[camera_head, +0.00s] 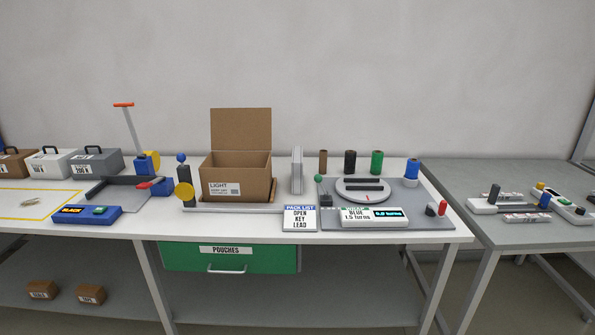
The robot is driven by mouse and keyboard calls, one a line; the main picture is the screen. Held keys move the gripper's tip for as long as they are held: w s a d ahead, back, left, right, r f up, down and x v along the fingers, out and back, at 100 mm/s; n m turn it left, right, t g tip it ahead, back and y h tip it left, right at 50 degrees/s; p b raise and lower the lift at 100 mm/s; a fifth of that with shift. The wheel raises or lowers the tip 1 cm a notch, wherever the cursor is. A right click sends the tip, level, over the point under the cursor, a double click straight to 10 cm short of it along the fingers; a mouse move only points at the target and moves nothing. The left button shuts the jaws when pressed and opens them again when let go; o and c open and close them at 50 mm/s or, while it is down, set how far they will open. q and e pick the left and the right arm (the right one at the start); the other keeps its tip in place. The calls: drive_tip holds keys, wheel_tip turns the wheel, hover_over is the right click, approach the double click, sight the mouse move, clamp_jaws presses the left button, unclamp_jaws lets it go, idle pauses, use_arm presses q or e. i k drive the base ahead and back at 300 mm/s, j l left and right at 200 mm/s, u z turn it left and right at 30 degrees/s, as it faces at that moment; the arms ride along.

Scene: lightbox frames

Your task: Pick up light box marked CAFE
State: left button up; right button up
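An open brown cardboard box (254,185) stands on the white table near the middle, its back flap raised. Its front label (224,190) reads LIGHT, with smaller text below that I cannot read clearly. I cannot make out the word CAFE on it for sure. Two small brown boxes with white labels lie on the lower shelf, a left one (42,290) and a right one (91,294); their labels are too small to read with certainty. Neither of my grippers is in view.
A grey round winder (362,190) and several spools are farther right. A green POUCHES drawer (229,258) is below. A grey table (520,185) stands at right.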

sight(296, 162)
drive_tip(key=z, duration=0.35)
drive_tip(key=i+j+z, duration=0.15)
drive_tip(key=z, duration=0.2)
drive_tip(key=i+j+z, duration=0.1)
drive_tip(key=j+z, duration=0.25)
drive_tip(key=i+j+z, duration=0.1)
drive_tip(key=z, duration=0.25)
drive_tip(key=k+j, duration=0.05)
